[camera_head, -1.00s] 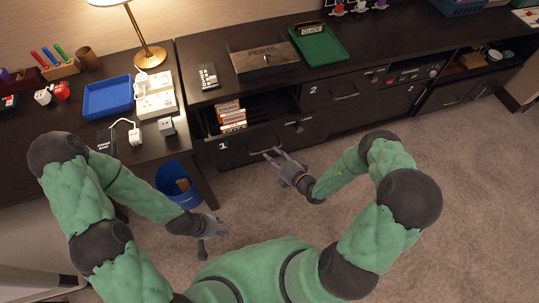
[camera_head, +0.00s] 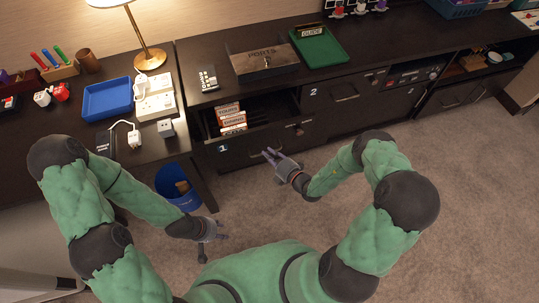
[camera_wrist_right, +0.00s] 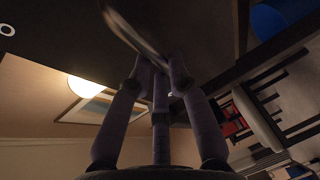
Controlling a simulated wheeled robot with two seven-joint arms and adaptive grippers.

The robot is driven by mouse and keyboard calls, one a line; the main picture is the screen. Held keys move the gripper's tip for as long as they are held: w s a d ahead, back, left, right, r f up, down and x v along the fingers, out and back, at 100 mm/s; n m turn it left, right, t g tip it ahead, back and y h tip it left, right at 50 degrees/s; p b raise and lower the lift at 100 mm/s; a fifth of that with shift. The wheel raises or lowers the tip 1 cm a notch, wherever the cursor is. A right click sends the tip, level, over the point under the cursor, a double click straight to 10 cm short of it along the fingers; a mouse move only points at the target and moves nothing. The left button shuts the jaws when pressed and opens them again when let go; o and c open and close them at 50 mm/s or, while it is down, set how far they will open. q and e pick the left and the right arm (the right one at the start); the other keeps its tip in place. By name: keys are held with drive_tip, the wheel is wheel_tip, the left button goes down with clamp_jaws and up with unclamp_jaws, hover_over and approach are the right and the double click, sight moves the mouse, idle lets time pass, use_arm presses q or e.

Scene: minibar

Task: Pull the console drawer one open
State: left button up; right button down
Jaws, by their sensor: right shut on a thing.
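Console drawer one (camera_head: 250,146), dark with a blue "1" label, stands partly open under the console top. Several boxed items (camera_head: 231,118) show inside it. My right gripper (camera_head: 271,154) is at the front of this drawer, shut on its handle. In the right wrist view the handle (camera_wrist_right: 135,38) is a blurred bar at the fingertips (camera_wrist_right: 150,62). My left gripper (camera_head: 218,228) hangs empty and open over the carpet, away from the drawer.
A blue bin (camera_head: 178,187) stands on the floor left of the drawer. A wooden box (camera_head: 262,62) and a green tray (camera_head: 318,47) sit on the console (camera_head: 385,42). Drawer two (camera_head: 345,90) is shut. Carpet in front is clear.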

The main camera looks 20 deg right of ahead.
drive_tip(key=s+p, duration=0.2)
drive_tip(key=s, duration=0.7)
drive_tip(key=shift+s+f+p, duration=0.3)
drive_tip(key=shift+s+f, duration=0.05)
drive_tip(key=shift+f, duration=0.05)
drive_tip(key=c, duration=1.2)
unclamp_jaws()
drive_tip(key=shift+o, duration=0.3)
drive_tip(key=shift+w, duration=0.15)
drive_tip(key=shift+w+d+r, duration=0.1)
drive_tip(key=shift+d, duration=0.05)
